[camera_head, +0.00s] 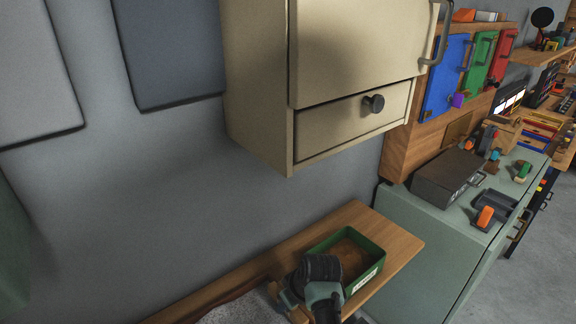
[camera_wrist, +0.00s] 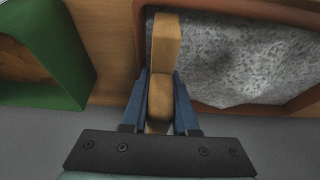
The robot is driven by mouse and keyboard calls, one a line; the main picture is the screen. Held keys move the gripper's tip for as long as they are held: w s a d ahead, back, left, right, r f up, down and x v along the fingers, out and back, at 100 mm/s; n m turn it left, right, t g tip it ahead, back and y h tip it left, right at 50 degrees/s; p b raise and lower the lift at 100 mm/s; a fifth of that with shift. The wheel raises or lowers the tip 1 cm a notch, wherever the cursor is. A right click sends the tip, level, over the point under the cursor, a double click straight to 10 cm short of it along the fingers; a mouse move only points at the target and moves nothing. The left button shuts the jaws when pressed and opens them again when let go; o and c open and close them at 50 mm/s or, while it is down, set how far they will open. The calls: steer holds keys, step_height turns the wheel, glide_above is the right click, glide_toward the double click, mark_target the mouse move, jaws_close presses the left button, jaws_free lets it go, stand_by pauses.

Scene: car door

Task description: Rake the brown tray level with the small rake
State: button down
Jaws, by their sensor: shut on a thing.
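The small rake (camera_wrist: 164,40) shows in the wrist view as a pale wooden piece. My gripper (camera_wrist: 160,88) is shut on it, with a blue finger on each side. Its teeth cannot be made out. The brown tray (camera_wrist: 245,12) lies at the right of the wrist view, filled with grey grainy material whose surface looks uneven. The wooden piece is beside the tray's left rim; whether it touches is unclear. In the head view my gripper (camera_head: 300,293) is at the bottom and covers part of the brown tray (camera_head: 228,300), of which only a strip shows.
A green tray (camera_head: 378,263) with brown contents stands on the wooden shelf (camera_head: 405,246), right of my gripper in the head view. A beige cabinet (camera_head: 350,55) with a drawer hangs above. A green cabinet (camera_head: 410,275) with tools on top stands at the right.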

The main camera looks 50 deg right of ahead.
steer(key=shift+f+b, duration=0.45)
steer(key=shift+f, duration=0.5)
steer(key=shift+a+r+p, duration=0.15)
steer(key=shift+a+p, duration=0.15)
steer(key=w+a, duration=0.2)
steer(key=a, duration=0.6)
steer(key=w+a+p, duration=0.1)
steer(key=w+a, duration=0.1)
steer(key=a, duration=0.7)
steer(key=w+a+p, duration=0.1)
steer(key=w+a, duration=0.2)
steer(key=a, duration=0.6)
steer(key=s+d, duration=0.2)
steer(key=d, duration=0.6)
steer(key=s+d+b, duration=0.1)
steer(key=s+d, duration=0.1)
steer(key=d, duration=0.7)
steer(key=s+d+b, duration=0.1)
steer(key=s+d, duration=0.2)
steer(key=d, duration=0.6)
steer(key=shift+d, duration=0.1)
steer(key=r+p, duration=0.6)
steer(key=shift+d+r, duration=0.2)
steer(key=shift+r, duration=0.1)
